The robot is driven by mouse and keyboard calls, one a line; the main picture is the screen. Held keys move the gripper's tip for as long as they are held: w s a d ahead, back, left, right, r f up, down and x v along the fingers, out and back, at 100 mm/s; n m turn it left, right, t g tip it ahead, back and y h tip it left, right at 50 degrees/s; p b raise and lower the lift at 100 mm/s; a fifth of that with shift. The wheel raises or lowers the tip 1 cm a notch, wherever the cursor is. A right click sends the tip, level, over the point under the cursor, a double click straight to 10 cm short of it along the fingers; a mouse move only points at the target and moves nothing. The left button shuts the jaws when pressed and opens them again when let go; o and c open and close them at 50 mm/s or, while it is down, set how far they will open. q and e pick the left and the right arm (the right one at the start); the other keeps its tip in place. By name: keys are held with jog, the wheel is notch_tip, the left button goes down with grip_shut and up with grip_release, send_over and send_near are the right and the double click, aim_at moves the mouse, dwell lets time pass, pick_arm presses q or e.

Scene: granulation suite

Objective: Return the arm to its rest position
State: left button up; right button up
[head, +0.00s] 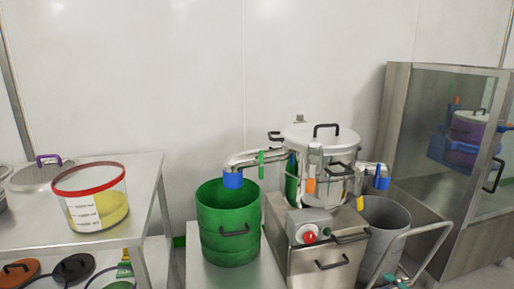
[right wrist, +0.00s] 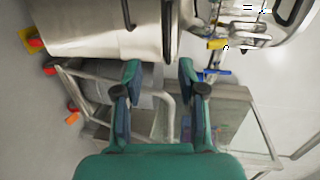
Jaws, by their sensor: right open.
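My right gripper (right wrist: 158,68) shows in the right wrist view with its two teal fingers spread apart and nothing between them. It points toward a steel machine housing (right wrist: 100,28) and a grey bin, with a tubular cart frame behind the fingers. I cannot tell whether the fingers touch any of these. In the head view neither gripper can be made out clearly. My left gripper is not in view.
A steel granulator (head: 285,240) with a white lidded vessel (head: 318,135) stands centre, between a green bin (head: 228,222) and a grey bin (head: 385,225). A tubular cart handle (head: 425,232) stands right. A table (head: 148,172) holds a clear tub of yellow powder (head: 90,198). A glass-fronted cabinet (head: 398,95) is far right.

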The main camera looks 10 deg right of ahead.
jog(key=w+a+f+n+g+y, duration=0.1)
jog(key=a+f+g+y, duration=0.15)
jog(key=a, duration=0.95)
jog(key=w+a+f+g+y, duration=0.1)
jog(key=a+f, duration=0.3)
jog(key=a, duration=0.8)
jog(key=s+a+f+n+g, duration=0.3)
jog(key=s+a+f, duration=0.4)
jog(key=s+a, duration=0.15)
jog(key=s+a+f+n+g+h, duration=0.15)
jog(key=s+f+n+g, duration=0.3)
jog(key=s, duration=0.55)
jog(key=s+a+f+n+g, duration=0.25)
jog(key=s+n+g, duration=0.2)
jog(key=s, duration=0.65)
notch_tip(320, 180, up, 22)
jog(key=n+p, duration=0.1)
jog(key=p, duration=2.1)
jog(key=shift+w+d+p, duration=0.15)
jog(key=shift+d+p, duration=0.25)
jog(key=shift+t, duration=0.25)
jog(key=shift+n, duration=0.3)
jog(key=shift+c, duration=0.4)
